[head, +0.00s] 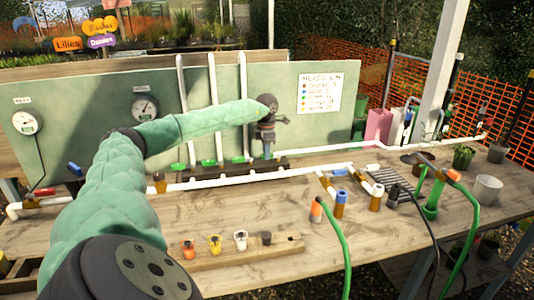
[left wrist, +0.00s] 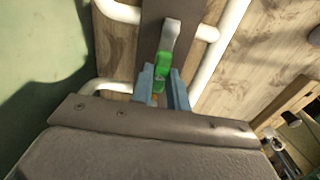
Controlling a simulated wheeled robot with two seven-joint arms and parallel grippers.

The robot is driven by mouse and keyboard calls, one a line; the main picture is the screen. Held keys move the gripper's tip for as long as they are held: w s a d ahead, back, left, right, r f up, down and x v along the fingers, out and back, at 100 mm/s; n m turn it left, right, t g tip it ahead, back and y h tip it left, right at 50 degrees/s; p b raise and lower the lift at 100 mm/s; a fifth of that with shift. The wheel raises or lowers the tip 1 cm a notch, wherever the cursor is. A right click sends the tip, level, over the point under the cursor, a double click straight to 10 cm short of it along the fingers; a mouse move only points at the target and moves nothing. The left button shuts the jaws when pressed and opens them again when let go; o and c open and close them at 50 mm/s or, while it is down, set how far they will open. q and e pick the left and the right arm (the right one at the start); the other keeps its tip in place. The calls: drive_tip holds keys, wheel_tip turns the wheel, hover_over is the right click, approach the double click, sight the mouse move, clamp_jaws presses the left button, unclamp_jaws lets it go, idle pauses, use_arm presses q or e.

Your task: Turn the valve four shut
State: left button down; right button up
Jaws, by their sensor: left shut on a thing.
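My left gripper (head: 268,152) reaches down at the right end of a dark manifold (head: 215,174) on the bench. A row of green valves (head: 208,162) runs along it, to the left of the gripper. In the left wrist view, the blue fingers of my left gripper (left wrist: 161,85) are shut on a green valve handle (left wrist: 161,65), at the right end of the row. A grey piece (left wrist: 171,35) stands beyond the green part. The fingers hide part of the handle, and I cannot read a number on it. My right gripper is in neither view.
White pipes (head: 212,105) rise behind the manifold against a green panel (head: 90,100) with two gauges. A white pipe (head: 230,180) crosses the bench in front. Coloured fittings (head: 215,243) and green hoses (head: 340,240) lie nearer. A sign (head: 320,90) hangs on the panel.

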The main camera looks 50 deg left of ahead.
use_arm(q)
drive_tip(key=c, duration=1.4)
unclamp_jaws()
drive_tip(key=shift+o, duration=0.2)
drive_tip(key=shift+r, duration=0.1)
